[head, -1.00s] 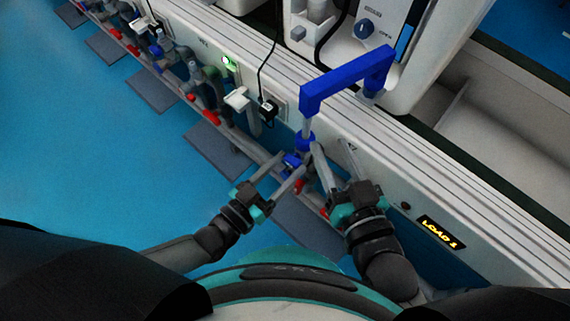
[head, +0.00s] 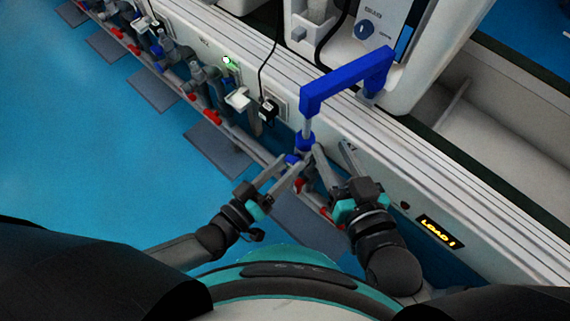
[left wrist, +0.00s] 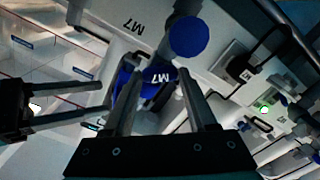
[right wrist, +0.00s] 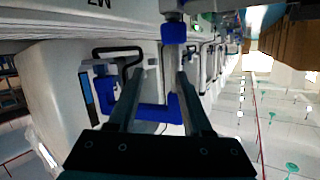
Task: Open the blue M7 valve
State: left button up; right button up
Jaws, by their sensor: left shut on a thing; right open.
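The blue M7 valve handle (left wrist: 158,77), with white M7 lettering, lies between the fingertips of my left gripper (left wrist: 160,88) in the left wrist view. My left gripper (head: 291,166) is shut on it; in the head view the fingers hide most of the blue handle (head: 291,158). A blue fitting (head: 304,143) sits just above it on the pipe. My right gripper (head: 331,152) is open, just right of the valve's pipe. In the right wrist view my right gripper (right wrist: 158,82) has empty space between its fingers, with blue parts behind.
A thick blue bent pipe (head: 330,86) arches over the white bench rail above the valve. A black plug (head: 268,110) with a cable is on the wall at left. More valves and red-marked pipes (head: 190,75) run along the wall. The blue floor (head: 90,170) at left is clear.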

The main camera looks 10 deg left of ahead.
pick_arm(q)
jog(key=o, duration=1.4)
jog(key=shift+c, duration=0.2)
jog(key=shift+s+a, duration=0.3)
jog(key=shift+s, duration=0.15)
jog(key=p+v, duration=0.3)
jog(key=v, duration=1.1)
jog(key=shift+p, duration=0.35)
pick_arm(e)
jog(key=s+d+f+g+h, duration=0.2)
jog(key=d+g+h, duration=0.1)
jog(key=d+g, duration=0.3)
jog(key=shift+s+d+h, duration=0.3)
jog(key=shift+d, duration=0.1)
pick_arm(q)
jog(key=shift+s+a, duration=0.1)
